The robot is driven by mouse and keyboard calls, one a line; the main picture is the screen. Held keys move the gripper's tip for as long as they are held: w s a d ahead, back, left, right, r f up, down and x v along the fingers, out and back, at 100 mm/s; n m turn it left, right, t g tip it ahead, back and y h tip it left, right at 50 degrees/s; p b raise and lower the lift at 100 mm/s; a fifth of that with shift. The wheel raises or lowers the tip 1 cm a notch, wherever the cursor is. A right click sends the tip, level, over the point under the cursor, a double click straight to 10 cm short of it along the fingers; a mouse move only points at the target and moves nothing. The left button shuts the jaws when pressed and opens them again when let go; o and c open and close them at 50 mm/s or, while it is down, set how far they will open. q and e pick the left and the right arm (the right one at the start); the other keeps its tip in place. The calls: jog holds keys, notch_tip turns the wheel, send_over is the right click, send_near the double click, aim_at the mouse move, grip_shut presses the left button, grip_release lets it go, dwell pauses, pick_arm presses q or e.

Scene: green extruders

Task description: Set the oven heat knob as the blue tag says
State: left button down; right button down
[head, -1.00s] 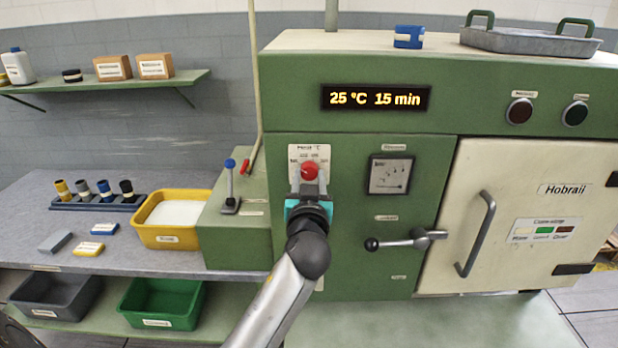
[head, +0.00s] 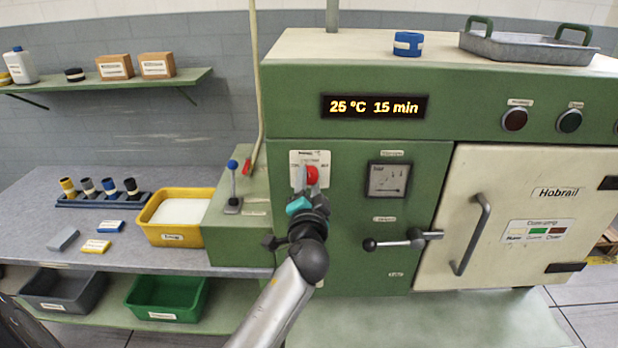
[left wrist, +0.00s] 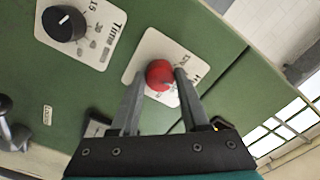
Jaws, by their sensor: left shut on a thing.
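The red heat knob (head: 311,175) sits on a white scale plate (head: 323,156) on the green oven front. My left gripper (head: 306,190) is at the knob, turned about its own axis. In the left wrist view the red knob (left wrist: 159,75) lies between the two fingers of my left gripper (left wrist: 160,82), which are shut on it. The fingers and plate angle hide most scale numbers. The display (head: 375,107) reads 25 °C 15 min. A blue ring-shaped item with a white label (head: 408,43) stands on the oven top; its writing is too small to read. My right gripper is not in view.
A black time knob (left wrist: 64,23) is beside the heat plate in the left wrist view. A pressure gauge (head: 387,180) and a lever handle (head: 403,242) are right of my left arm. A blue-topped lever (head: 233,185) stands to the left.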

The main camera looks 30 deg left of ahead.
pick_arm(q)
jog(key=m+p, duration=0.2)
jog(key=m, duration=0.3)
jog(key=shift+r, duration=0.15)
dwell(0.3)
jog(key=shift+c, duration=2)
grip_release()
jog(key=b+v, duration=0.3)
jog(key=v, duration=1.2)
jog(key=shift+s, duration=0.15)
jog(key=shift+f, duration=0.2)
